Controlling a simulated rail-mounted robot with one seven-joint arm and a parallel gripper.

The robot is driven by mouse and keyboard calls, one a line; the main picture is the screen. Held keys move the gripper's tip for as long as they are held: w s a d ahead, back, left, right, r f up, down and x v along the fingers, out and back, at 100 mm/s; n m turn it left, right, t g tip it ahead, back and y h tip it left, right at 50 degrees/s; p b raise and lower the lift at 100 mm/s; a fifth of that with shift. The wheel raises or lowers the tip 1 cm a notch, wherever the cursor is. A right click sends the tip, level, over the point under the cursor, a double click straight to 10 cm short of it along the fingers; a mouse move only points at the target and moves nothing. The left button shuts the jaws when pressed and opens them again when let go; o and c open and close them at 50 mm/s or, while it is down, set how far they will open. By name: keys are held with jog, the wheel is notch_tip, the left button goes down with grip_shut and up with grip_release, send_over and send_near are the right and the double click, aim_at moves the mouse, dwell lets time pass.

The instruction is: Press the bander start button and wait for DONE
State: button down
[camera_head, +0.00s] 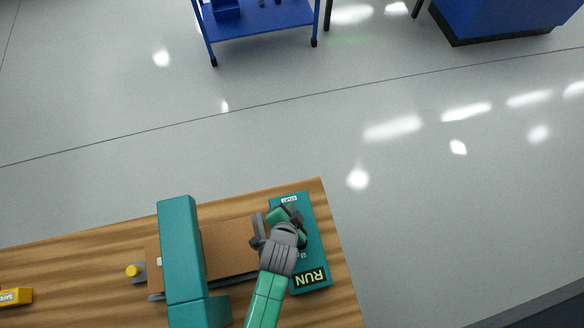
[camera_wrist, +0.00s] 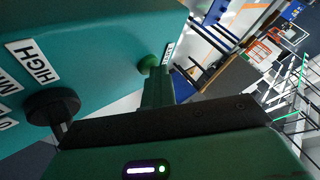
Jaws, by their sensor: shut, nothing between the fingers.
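The bander's teal control box (camera_head: 317,252) sits at the right end of the wooden table. Its display (camera_head: 310,279) reads RUN. A small white label, apparently START (camera_head: 289,199), is at the box's far end. My gripper (camera_head: 289,215) is over that end and hides the button in the head view. In the wrist view the green start button (camera_wrist: 148,64) shows at the panel edge. My shut gripper (camera_wrist: 156,82) has its tip right beside or on the button; I cannot tell if they touch. The bander's teal arch (camera_head: 181,245) stands left of the box.
A brown board-like surface (camera_head: 228,247) runs under the arch. A black knob (camera_wrist: 52,106) with a HIGH label is on the panel. A yellow block (camera_head: 14,297) lies at the table's left. A blue cart (camera_head: 262,25) stands beyond open grey floor.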

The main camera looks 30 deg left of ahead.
jog(key=shift+s+f, duration=0.25)
jog(key=shift+f, duration=0.05)
jog(key=shift+r+p, duration=0.5)
jog(key=shift+p, duration=0.1)
jog(key=shift+s+r+p, duration=0.15)
jog(key=shift+r+p, duration=0.4)
jog(key=shift+r, duration=0.1)
jog(key=shift+r+p, duration=0.35)
jog(key=shift+r, duration=0.1)
notch_tip(320, 180, up, 5)
jog(key=p, duration=0.5)
jog(key=shift+r, duration=0.1)
